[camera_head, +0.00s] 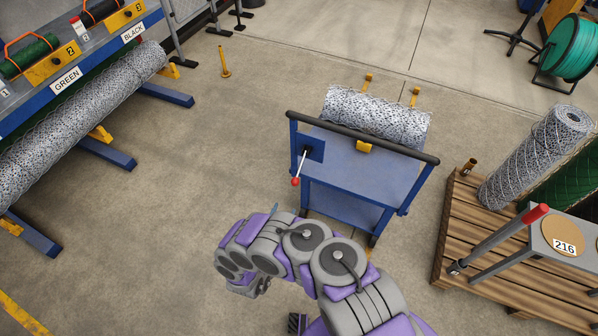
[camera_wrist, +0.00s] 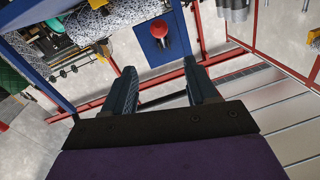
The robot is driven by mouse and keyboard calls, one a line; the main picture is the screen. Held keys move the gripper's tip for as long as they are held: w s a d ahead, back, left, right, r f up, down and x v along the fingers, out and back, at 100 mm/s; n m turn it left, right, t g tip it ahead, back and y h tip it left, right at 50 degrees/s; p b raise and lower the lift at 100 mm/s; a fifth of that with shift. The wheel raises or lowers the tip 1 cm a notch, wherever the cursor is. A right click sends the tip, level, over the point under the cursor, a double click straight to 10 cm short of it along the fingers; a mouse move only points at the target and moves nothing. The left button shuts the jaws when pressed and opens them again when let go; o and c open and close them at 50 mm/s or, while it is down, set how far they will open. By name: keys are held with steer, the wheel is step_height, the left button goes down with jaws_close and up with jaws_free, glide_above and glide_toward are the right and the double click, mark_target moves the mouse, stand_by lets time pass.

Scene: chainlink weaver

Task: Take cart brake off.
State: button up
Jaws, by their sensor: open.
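The blue cart (camera_head: 360,165) stands at centre in the head view, with a black push bar (camera_head: 365,137) along its near top edge. The brake lever (camera_head: 302,166) is on a small blue plate at the cart's left side. It slants down and left to a red knob (camera_head: 296,181). In the wrist view the red knob (camera_wrist: 158,28) shows in front of its blue plate, ahead of the fingers. My gripper (camera_wrist: 161,76) is open and empty, apart from the knob. In the head view my arm hides most of the gripper, below the cart's left side.
A roll of wire mesh (camera_head: 378,115) lies on the cart. A wooden pallet (camera_head: 455,225) with upright-leaning mesh rolls (camera_head: 535,155) stands to the right. A blue rack (camera_head: 75,85) with a long mesh roll is at left.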

mark_target(296, 178)
steer(key=b+x, duration=0.6)
steer(key=x, duration=1.1)
jaws_close()
